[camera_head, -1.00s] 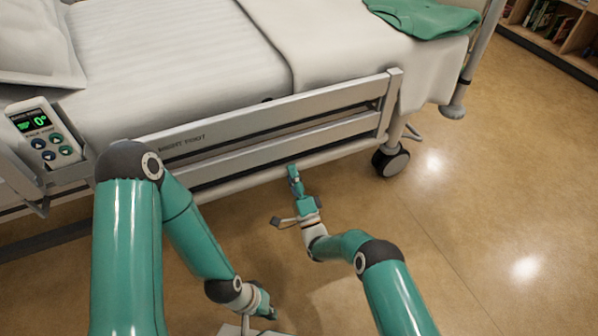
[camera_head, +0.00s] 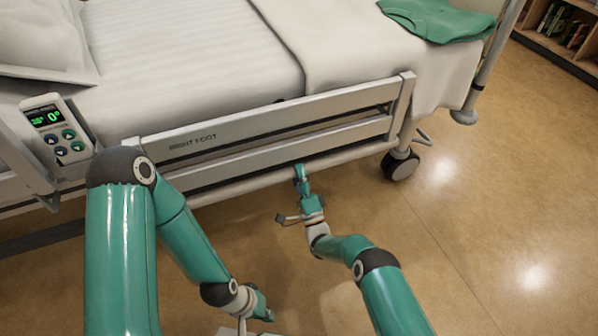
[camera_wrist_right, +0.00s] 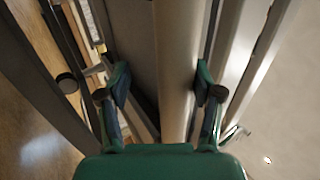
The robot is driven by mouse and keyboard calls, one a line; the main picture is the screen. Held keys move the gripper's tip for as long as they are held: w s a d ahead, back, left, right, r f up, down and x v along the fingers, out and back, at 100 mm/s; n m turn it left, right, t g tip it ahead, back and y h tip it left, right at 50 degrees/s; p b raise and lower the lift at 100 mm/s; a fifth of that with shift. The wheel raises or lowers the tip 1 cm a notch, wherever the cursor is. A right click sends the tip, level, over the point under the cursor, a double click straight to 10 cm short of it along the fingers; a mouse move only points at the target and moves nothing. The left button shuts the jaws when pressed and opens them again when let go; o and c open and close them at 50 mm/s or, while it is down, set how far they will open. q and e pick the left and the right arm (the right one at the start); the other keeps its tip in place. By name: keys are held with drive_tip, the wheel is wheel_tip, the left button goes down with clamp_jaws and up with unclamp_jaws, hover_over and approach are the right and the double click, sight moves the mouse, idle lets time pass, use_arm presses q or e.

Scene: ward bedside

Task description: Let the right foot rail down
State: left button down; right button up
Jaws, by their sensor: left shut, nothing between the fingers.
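The right foot rail (camera_head: 270,126), marked "RIGHT FOOT", runs along the near side of the bed as grey horizontal bars. It stands up beside the mattress. A pale tube (camera_head: 245,182) runs below it. My right gripper (camera_head: 301,173) is at the tube and the rail's lower edge, left of the bed wheel. In the right wrist view my right gripper (camera_wrist_right: 163,82) is open, with a pale round bar (camera_wrist_right: 177,60) passing between its fingers. Whether a finger touches the bar I cannot tell. My left gripper (camera_head: 264,306) is low over the floor, shut and empty, apart from the rail.
A bed control panel (camera_head: 58,128) reading 0° hangs at the left. A bed wheel (camera_head: 401,165) stands on the floor at right. A green cloth (camera_head: 440,20) lies on the bed. A bookshelf (camera_head: 565,35) stands at upper right. The right-hand floor is clear.

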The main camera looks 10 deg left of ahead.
drive_tip(key=shift+s+f, duration=0.1)
drive_tip(key=shift+f, duration=0.2)
drive_tip(key=shift+s+d+f, duration=0.1)
drive_tip(key=shift+d, duration=0.05)
drive_tip(key=v, duration=1.1)
drive_tip(key=shift+s, duration=0.2)
drive_tip(key=shift+d, duration=0.1)
